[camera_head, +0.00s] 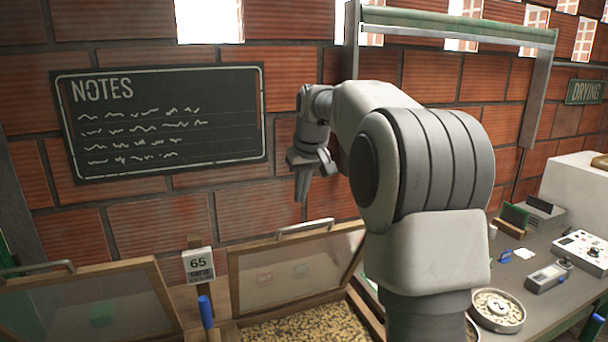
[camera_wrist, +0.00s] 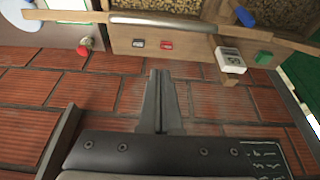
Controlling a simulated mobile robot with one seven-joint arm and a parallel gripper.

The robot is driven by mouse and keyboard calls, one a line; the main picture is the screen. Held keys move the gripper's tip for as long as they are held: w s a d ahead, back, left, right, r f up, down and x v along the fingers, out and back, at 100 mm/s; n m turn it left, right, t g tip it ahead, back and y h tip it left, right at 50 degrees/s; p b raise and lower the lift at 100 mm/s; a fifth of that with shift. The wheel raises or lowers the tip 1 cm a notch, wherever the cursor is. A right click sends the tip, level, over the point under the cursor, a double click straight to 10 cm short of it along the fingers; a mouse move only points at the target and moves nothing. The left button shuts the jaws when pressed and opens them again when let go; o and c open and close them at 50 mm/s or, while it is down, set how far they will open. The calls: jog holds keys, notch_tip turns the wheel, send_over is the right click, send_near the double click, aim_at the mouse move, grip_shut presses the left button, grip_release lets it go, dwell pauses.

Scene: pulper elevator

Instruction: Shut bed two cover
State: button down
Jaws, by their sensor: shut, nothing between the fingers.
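Two wood-framed bed covers stand raised and tilted back toward the brick wall. In the head view, the middle cover (camera_head: 236,285) has a pale handle (camera_head: 304,228) on its top edge and a see-through panel; its bed (camera_head: 310,328) holds tan beans. The left cover (camera_head: 150,288) also stands open, with its own handle. No number on either cover is readable, so I cannot tell which is bed two. My gripper (camera_head: 303,196) is shut and empty, pointing down above the middle cover's handle, apart from it. In the wrist view, my fingers (camera_wrist: 160,76) point toward a metal handle (camera_wrist: 162,22).
A "65" sign (camera_head: 198,265) and a blue-handled tool (camera_head: 206,312) stand between the beds. A bench (camera_head: 550,300) at right holds a bean dish (camera_head: 498,310) and instruments. The brick wall and a notes board (camera_head: 165,120) lie close behind my gripper.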

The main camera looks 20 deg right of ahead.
jog(key=s+f, duration=0.3)
jog(key=shift+f, duration=0.1)
jog(key=shift+f, duration=0.1)
dwell(0.6)
